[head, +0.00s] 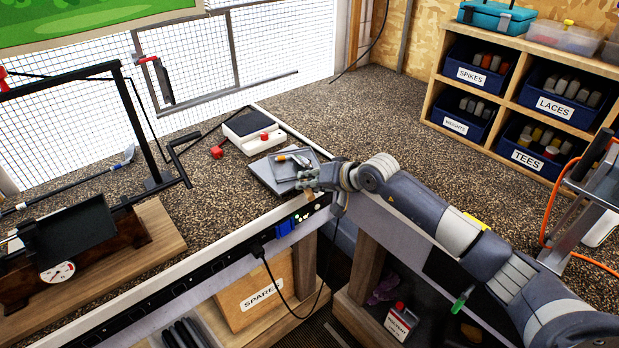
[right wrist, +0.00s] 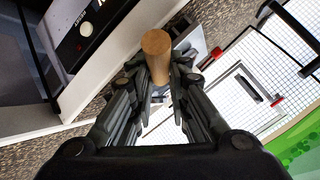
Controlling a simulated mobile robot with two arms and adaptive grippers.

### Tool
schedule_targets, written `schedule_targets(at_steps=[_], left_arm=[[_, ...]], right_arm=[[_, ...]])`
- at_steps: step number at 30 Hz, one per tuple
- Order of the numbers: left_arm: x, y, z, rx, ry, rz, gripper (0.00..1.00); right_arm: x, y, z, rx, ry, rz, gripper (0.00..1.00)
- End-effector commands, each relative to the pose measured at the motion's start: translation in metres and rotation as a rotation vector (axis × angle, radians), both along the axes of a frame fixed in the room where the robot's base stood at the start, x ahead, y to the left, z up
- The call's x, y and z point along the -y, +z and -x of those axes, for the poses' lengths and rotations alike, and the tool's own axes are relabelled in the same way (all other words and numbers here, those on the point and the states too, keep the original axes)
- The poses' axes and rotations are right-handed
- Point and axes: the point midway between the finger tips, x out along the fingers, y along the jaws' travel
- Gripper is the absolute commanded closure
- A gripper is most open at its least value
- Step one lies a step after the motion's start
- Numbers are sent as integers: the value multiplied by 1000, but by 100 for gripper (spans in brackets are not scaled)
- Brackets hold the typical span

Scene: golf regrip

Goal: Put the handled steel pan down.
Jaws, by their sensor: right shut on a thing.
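The steel pan (head: 283,172) shows in the head view as a small grey square tray at the bench's front edge, with a few small items in it. Its wooden handle (right wrist: 157,58) stands out clearly in the right wrist view. My right gripper (head: 308,180) is shut on this handle, and its fingers hide part of it. The pan is over or on a flat grey slab (head: 262,176); I cannot tell whether they touch. My left gripper is not in view.
A white and black device with a red knob (head: 254,132) stands just behind the pan. A dial scale (head: 57,271) sits on a wooden board at left. A power strip (head: 300,216) runs along the bench front.

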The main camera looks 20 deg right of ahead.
Motion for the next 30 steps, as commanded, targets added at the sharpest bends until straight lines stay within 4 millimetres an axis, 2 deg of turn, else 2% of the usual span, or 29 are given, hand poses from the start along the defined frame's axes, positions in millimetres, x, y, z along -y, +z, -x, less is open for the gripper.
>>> schedule_targets(at_steps=[5,6,9,22,30], left_arm=[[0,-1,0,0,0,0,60],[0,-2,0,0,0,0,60],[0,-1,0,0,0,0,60],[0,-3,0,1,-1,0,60],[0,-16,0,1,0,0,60]], right_arm=[[0,2,-1,6,0,0,100],[0,-1,0,1,0,1,81],[0,0,0,1,-1,0,63],[3,3,4,1,-2,1,63],[20,26,35,3,-1,6,63]])
